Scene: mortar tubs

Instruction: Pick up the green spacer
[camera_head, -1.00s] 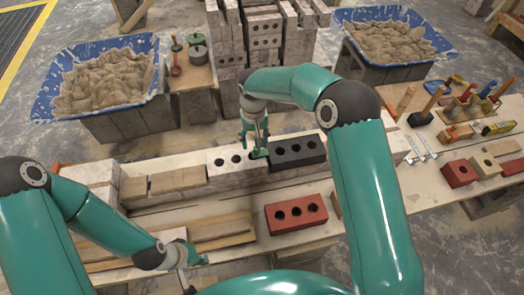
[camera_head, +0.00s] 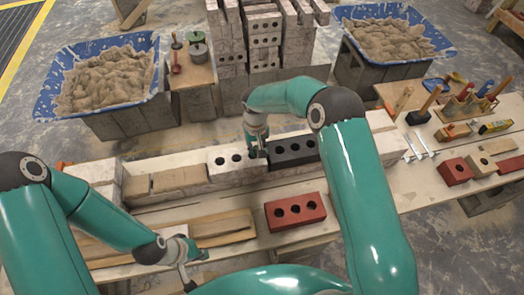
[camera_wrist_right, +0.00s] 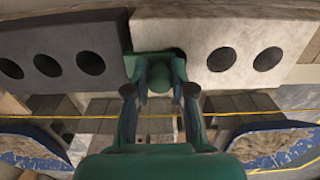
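The green spacer (camera_wrist_right: 158,64) shows in the right wrist view in the gap between the dark brick (camera_wrist_right: 78,52) and the white brick (camera_wrist_right: 222,45). My right gripper (camera_wrist_right: 160,84) is at the spacer, one finger on each side of its rounded knob. Whether the fingers press on it is not clear. In the head view my right gripper (camera_head: 257,152) is low at the gap between the two bricks and hides most of the spacer. My left gripper (camera_head: 190,272) is at the lower left, near the front of the bench; its fingers are too small to read.
A red three-hole brick (camera_head: 295,210) lies in front of the dark brick. Wood strips (camera_head: 222,228) lie at the left front. Tools and small blocks (camera_head: 455,170) are on the right. Mortar tubs (camera_head: 150,88) and a brick stack (camera_head: 263,40) stand behind the bench.

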